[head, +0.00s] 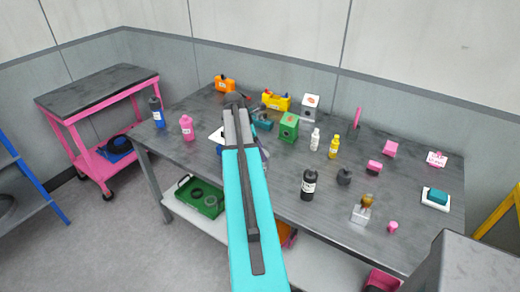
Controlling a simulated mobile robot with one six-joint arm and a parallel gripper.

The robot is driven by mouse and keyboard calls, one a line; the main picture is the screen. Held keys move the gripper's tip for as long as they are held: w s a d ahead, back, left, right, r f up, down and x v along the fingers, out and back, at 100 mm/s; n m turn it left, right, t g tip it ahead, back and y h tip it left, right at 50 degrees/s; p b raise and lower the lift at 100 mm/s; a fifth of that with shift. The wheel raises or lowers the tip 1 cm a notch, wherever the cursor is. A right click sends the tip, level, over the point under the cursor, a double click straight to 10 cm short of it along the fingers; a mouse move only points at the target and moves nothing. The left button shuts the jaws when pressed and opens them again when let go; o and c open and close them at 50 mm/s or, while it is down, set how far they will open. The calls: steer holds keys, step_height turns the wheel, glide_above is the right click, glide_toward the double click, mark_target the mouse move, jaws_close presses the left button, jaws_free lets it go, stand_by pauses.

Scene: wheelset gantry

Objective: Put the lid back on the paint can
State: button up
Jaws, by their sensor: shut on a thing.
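My teal and grey arm (245,190) reaches up through the middle of the view and over the workbench. It hides its own far end, so I cannot see my gripper or what it holds. I cannot pick out the paint can or its lid for sure. A small dark blue thing (219,150) peeks out at the left edge of the arm, mostly hidden. A white flat thing (216,136) lies just above it, partly covered by the arm.
The grey workbench (265,190) holds a blue bottle (157,113), pink bottle (187,128), green box (289,128), yellow caddy (276,101), black bottle (308,184) and several small things. A pink cart (107,88) stands left. Bare top shows right of my arm.

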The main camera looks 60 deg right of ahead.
stand_by(0.4)
steer(key=o, duration=1.6)
steer(key=shift+c, duration=0.2)
steer(key=shift+r, duration=0.15)
steer(key=shift+r+p, duration=1.7)
steer(key=shift+r, duration=1.65)
steer(key=shift+c, duration=0.2)
jaws_close()
